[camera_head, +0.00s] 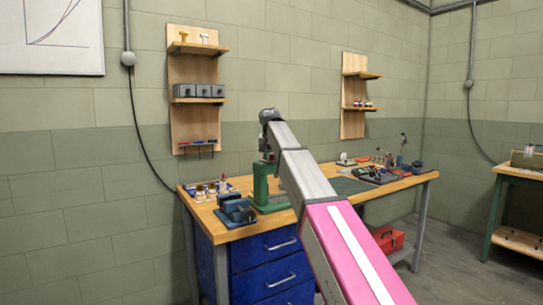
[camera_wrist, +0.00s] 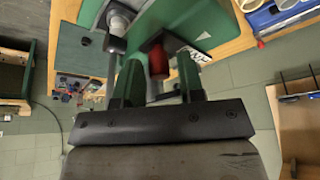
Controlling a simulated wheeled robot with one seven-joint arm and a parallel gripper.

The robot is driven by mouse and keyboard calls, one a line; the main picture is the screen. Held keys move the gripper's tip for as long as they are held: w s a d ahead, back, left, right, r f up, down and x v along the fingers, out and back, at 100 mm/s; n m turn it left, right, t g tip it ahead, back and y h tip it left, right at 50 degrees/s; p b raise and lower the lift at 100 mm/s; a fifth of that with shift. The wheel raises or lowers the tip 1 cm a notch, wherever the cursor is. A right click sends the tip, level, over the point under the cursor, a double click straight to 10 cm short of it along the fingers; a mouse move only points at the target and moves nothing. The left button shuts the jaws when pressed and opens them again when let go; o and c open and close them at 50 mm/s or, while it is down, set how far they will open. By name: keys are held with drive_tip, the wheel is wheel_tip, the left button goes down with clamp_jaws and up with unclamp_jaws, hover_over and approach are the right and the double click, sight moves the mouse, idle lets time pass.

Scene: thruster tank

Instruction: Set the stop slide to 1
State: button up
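A green bench device (camera_head: 262,190) stands on the workbench, partly behind my arm. In the wrist view its green body (camera_wrist: 207,18) fills the top, with a red cylindrical part (camera_wrist: 158,60), a dark block with a pale round end (camera_wrist: 118,22) and a white label with black marks (camera_wrist: 197,57). I cannot tell which part is the stop slide, nor read its setting. My gripper (camera_wrist: 159,78) has its two green fingers apart. The red part shows beyond the gap between them; contact cannot be told.
The wooden workbench (camera_head: 225,233) also holds a blue vise (camera_head: 236,211), small bottles (camera_head: 211,189) and, further right, a dark tray of parts (camera_head: 378,175). Wall shelves (camera_head: 195,100) hang behind. A red toolbox (camera_head: 388,239) is below the bench.

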clamp_jaws()
drive_tip(key=s+d, duration=0.2)
drive_tip(key=s, duration=0.1)
drive_tip(key=shift+s+d, duration=0.15)
drive_tip(key=shift+o, duration=1.8)
unclamp_jaws()
drive_tip(key=shift+r, duration=0.1)
drive_tip(key=v, duration=1)
drive_tip(key=shift+s+r, duration=0.2)
drive_tip(key=shift+r, duration=0.15)
